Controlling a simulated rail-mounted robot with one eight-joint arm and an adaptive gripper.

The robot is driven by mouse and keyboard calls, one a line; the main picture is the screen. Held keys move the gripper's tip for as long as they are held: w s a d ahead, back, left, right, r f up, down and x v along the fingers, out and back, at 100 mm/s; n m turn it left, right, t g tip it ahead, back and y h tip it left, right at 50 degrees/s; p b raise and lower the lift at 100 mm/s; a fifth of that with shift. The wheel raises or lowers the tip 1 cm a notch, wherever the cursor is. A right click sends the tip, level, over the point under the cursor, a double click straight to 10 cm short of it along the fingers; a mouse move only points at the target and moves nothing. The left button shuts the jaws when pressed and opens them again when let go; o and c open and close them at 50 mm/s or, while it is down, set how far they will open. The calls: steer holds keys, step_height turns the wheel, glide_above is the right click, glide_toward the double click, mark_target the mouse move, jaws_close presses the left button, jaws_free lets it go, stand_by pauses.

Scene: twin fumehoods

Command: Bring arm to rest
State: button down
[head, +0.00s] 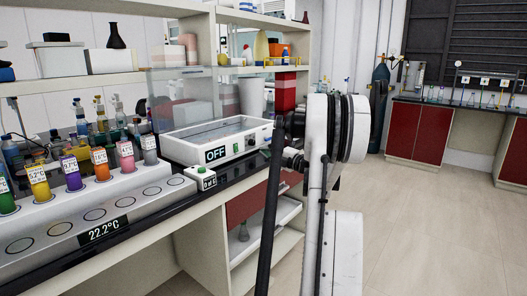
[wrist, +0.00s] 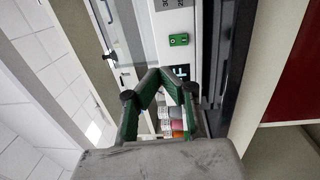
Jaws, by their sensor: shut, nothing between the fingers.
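My arm (head: 330,130) stands upright at the right end of the bench in the head view, its white links and dark cable in front of the cabinet. My gripper (wrist: 165,76) shows in the wrist view with its green and black fingers closed together and nothing between them. It is in front of a white device panel with a green switch (wrist: 179,40). The gripper is mostly hidden behind my arm in the head view.
A white device reading OFF (head: 216,154) with a clear cover sits on the bench beside my arm. A rack reading 22.2°C (head: 103,229) holds several coloured vials. Open floor (head: 430,220) lies right.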

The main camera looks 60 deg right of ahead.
stand_by(0.4)
steer(key=w+a+r+m+h+p, duration=0.1)
steer(key=w+a+r+m+h, duration=0.15)
steer(key=w+a+r, duration=0.4)
steer(key=w+a+r+m+h+p, duration=0.1)
steer(key=w+a+r+m+h, duration=0.2)
steer(key=a+r, duration=0.55)
steer(key=a+r+m+g+h+p, duration=0.1)
steer(key=a+r+m, duration=0.25)
steer(key=a, duration=0.25)
steer(key=a+r+m+g+h, duration=0.1)
steer(key=a+r+m, duration=0.25)
steer(key=a, duration=0.35)
steer(key=s+a+f+m+g+y+p, duration=0.1)
steer(key=s+a+f+m+g+y, duration=0.2)
steer(key=a, duration=0.7)
steer(key=s+a+f+m+g+p, duration=0.15)
steer(key=s+a+f, duration=0.3)
steer(key=a, duration=0.55)
steer(key=s+a+f+g+y, duration=0.2)
steer(key=s+a+f+y, duration=0.1)
steer(key=s+a+f, duration=0.4)
steer(key=s+a+f+g+y+p, duration=0.1)
steer(key=s+a+f+g+y, duration=0.2)
steer(key=s+a+f, duration=0.4)
steer(key=s+a+y, duration=0.1)
steer(key=s+a, duration=0.2)
steer(key=a, duration=0.4)
steer(key=shift+a, duration=0.2)
